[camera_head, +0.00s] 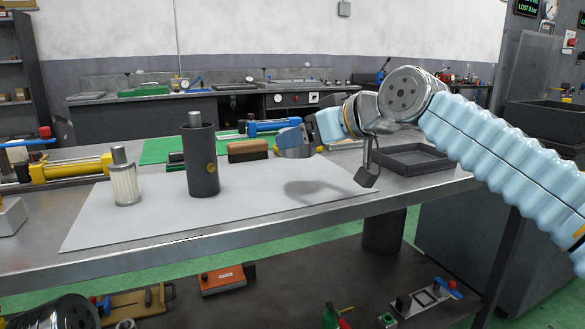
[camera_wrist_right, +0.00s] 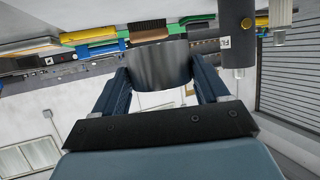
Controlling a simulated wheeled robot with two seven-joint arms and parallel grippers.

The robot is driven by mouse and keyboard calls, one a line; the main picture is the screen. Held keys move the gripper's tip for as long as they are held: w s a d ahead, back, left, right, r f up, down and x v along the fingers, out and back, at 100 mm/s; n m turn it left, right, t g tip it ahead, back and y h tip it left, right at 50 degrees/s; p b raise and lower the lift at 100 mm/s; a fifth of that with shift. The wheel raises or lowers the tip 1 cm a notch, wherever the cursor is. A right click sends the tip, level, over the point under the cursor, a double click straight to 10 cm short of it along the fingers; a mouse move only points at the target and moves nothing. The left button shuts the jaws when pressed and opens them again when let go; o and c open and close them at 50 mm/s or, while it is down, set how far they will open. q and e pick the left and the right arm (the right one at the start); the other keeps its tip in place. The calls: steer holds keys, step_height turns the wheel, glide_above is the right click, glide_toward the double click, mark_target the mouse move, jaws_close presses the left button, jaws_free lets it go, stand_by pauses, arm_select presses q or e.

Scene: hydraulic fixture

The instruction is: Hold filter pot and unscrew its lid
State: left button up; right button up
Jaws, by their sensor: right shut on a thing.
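The filter pot (camera_head: 203,168) is a dark upright cylinder standing on the light mat on the bench. A grey stub (camera_head: 195,119) sticks up from its top. The lid (camera_head: 295,142), a short dark metallic cylinder, is in my right gripper (camera_head: 312,134), held above the mat to the right of the pot and apart from it. The right wrist view shows the lid (camera_wrist_right: 158,65) between both fingers, with the pot (camera_wrist_right: 234,35) at the right and upside down. My left gripper is not in view, and nothing holds the pot.
A white pleated filter (camera_head: 125,184) stands left of the pot. A brown brush (camera_head: 248,151) and a blue cylinder (camera_head: 273,126) lie behind. A yellow cylinder (camera_head: 72,170) lies at the left. A dark tray (camera_head: 414,159) is at the right. The front of the mat (camera_head: 150,225) is clear.

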mark_target(297, 186)
steer(key=w+f, duration=0.1)
steer(key=w+a+f, duration=0.1)
steer(key=f, duration=0.1)
steer(key=shift+w+f, duration=0.2)
steer(key=f, duration=0.1)
steer(key=f+b, duration=0.1)
steer(key=f, duration=0.1)
steer(key=shift+w+f+b, duration=0.2)
steer(key=shift+f+b, duration=0.05)
steer(key=shift+b, duration=0.05)
steer(key=shift+a+r, duration=0.1)
steer(key=shift+f, duration=0.2)
steer(key=o, duration=1.1)
